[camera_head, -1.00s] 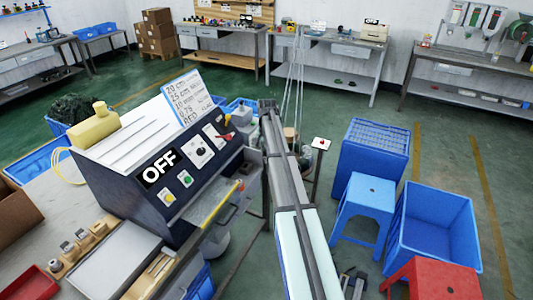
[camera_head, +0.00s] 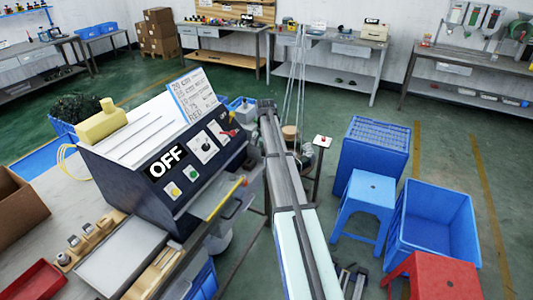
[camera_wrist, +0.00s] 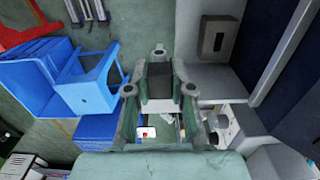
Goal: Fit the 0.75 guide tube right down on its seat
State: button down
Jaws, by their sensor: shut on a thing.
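My gripper (camera_wrist: 160,85) is in the middle of the wrist view, its two green-grey fingers closed on a small dark piece. A pale ring shows just above the fingertips. I cannot tell whether the piece is the 0.75 guide tube, as the fingers cover most of it. In the head view my gripper and the held piece cannot be made out. The machine (camera_head: 130,190) with the OFF sign stands on the bench at left. The seat for the tube cannot be made out in either view.
A wooden holder (camera_head: 92,238) with several small pieces and a red tray (camera_head: 38,284) are on the bench. A yellow lever (camera_head: 226,197) sticks out in front of the machine. Blue stool (camera_head: 366,188), blue crate (camera_head: 430,222) and red stool (camera_head: 435,272) stand at right.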

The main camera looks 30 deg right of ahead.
jog(key=shift+w+a+f, duration=0.3)
jog(key=shift+w+a, duration=0.5)
jog(key=shift+w, duration=0.35)
jog(key=shift+w+a+f, duration=0.3)
jog(key=shift+w+a, duration=0.5)
jog(key=shift+w, duration=0.35)
jog(key=shift+w+a+f, duration=0.3)
jog(key=shift+w+a, duration=0.5)
jog(key=shift+w, duration=0.35)
jog(key=shift+f+b, duration=0.85)
jog(key=shift+f, duration=1)
jog(key=c, duration=0.9)
grip_release()
jog(key=shift+c, duration=0.2)
jog(key=shift+r, duration=0.1)
notch_tip(320, 180, up, 12)
